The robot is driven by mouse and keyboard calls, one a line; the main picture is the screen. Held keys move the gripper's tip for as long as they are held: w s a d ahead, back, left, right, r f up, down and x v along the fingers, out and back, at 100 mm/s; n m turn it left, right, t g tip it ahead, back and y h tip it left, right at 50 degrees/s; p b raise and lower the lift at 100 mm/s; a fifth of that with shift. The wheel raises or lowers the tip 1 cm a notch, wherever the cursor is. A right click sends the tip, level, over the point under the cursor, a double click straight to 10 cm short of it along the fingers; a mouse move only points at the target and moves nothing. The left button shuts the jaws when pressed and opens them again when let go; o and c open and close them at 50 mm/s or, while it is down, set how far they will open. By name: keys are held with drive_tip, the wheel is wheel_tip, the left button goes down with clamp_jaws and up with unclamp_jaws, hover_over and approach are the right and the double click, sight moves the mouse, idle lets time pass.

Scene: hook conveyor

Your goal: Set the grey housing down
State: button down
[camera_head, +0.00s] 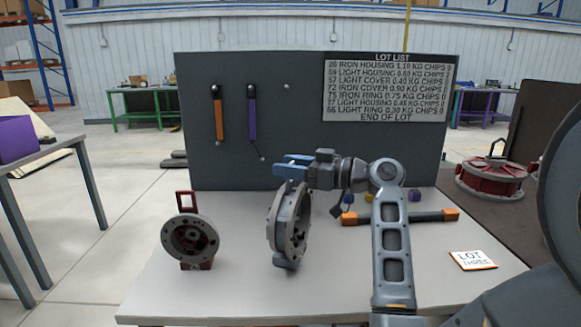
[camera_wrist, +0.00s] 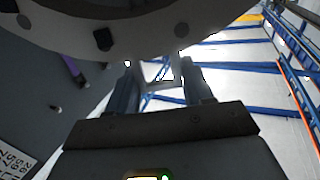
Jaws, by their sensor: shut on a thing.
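The grey housing (camera_head: 289,222) is a round flanged part with bolt holes, standing on edge above the light grey table (camera_head: 235,300). My gripper (camera_head: 293,168), with blue fingers, is shut on its upper rim. I cannot tell whether the housing's lower end touches the table. In the wrist view, the housing (camera_wrist: 100,22) fills the top, and my gripper's two fingers (camera_wrist: 160,82) reach up toward its edge; the grip itself is partly hidden.
A grey flanged part (camera_head: 190,238) sits on a red stand (camera_head: 186,203) at the left. An orange-ended dark bar (camera_head: 400,217) lies behind my arm, near small coloured pieces. A lot card (camera_head: 472,260) lies at the right. A dark panel (camera_head: 270,110) stands behind. The table's front middle is clear.

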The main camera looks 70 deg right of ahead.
drive_tip(key=shift+f, duration=0.2)
drive_tip(key=shift+c, duration=2.3)
unclamp_jaws()
drive_tip(key=shift+r, duration=0.1)
drive_tip(key=s+b, duration=0.1)
drive_tip(key=s, duration=1.1)
drive_tip(key=shift+b, duration=0.35)
